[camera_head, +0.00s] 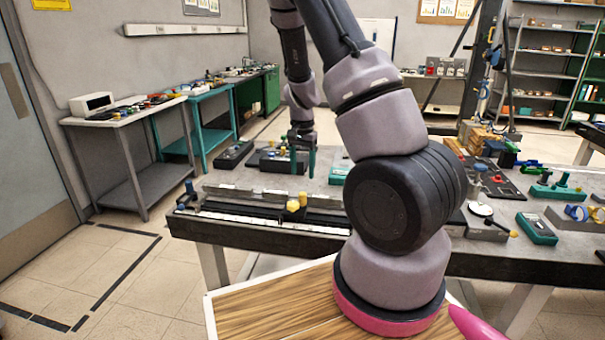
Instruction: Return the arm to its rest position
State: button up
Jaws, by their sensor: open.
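My arm rises from its pink-ringed mount in the foreground, bends over the top of the picture and comes down behind toward the workbench (290,238). My gripper (302,165) hangs over the far left part of the bench, fingers pointing down, with two teal fingers apart. It is open and nothing shows between the fingers. Dark blocks (280,160) lie on the bench close to the fingers; I cannot tell whether the fingers touch them. The thick dark elbow joint of my arm hides the middle of the bench.
A black rail fixture (250,212) with yellow pieces (297,202) lies along the bench's near left edge. Tools, a magnifier (481,210) and teal blocks (536,229) crowd the right side. Side tables (125,112) line the left wall. Floor at left is clear.

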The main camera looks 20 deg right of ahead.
jog(key=shift+r, duration=0.1)
jog(key=s+a+r+n+t+y, duration=0.1)
jog(key=s+a+r+t, duration=0.15)
jog(key=r, duration=0.75)
jog(key=s+a+r+n+t+y, duration=0.1)
jog(key=s+a+r+y, duration=0.2)
jog(key=r, duration=0.6)
jog(key=s+a+r+n+t+h, duration=0.2)
jog(key=s+a+r+n+t, duration=0.1)
jog(key=s+r, duration=1)
jog(key=s, duration=0.4)
jog(key=shift+a+r+n+t, duration=0.15)
jog(key=shift+n+t, duration=0.15)
jog(key=shift+t, duration=0.05)
